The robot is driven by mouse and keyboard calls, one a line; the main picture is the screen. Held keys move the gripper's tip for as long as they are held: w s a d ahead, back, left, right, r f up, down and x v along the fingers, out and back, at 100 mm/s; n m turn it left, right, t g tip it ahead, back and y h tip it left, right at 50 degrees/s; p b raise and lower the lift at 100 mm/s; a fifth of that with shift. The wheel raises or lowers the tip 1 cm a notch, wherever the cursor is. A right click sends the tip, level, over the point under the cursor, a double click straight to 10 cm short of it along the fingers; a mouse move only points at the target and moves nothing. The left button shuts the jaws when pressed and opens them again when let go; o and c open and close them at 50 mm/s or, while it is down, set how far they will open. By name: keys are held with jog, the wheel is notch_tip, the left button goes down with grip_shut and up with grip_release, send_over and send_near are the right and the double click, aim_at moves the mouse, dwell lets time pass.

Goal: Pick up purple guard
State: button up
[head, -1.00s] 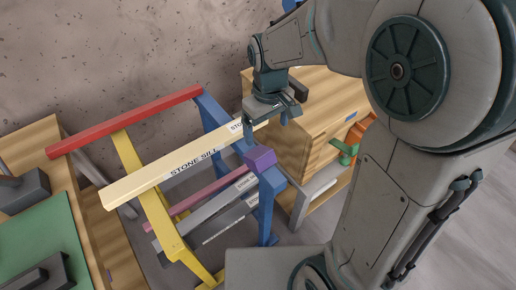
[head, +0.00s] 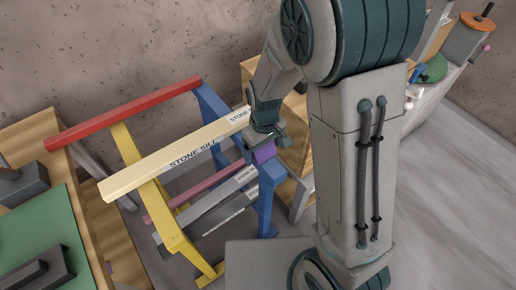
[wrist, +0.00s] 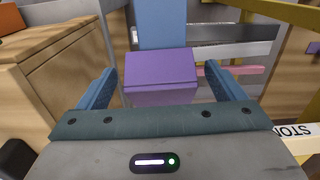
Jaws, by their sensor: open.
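The purple guard (wrist: 160,77) is a small purple block on the blue upright of a rack, in the middle of the wrist view. It also shows in the head view (head: 264,153), partly covered by my gripper. My gripper (wrist: 166,92) is open. Its two blue fingers stand left and right of the guard, with gaps on both sides, so nothing is gripped. In the head view my gripper (head: 266,143) is just above the guard.
A cream bar marked STONE SILL (head: 170,158) lies across the rack close to my gripper. The rack has blue (head: 266,205) and yellow (head: 164,215) legs and a red rail (head: 125,117). A wooden cabinet (wrist: 60,65) stands close on the left in the wrist view.

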jog(key=shift+f, duration=0.75)
jog(key=c, duration=1.1)
jog(key=shift+o, duration=0.2)
jog(key=shift+r, duration=0.1)
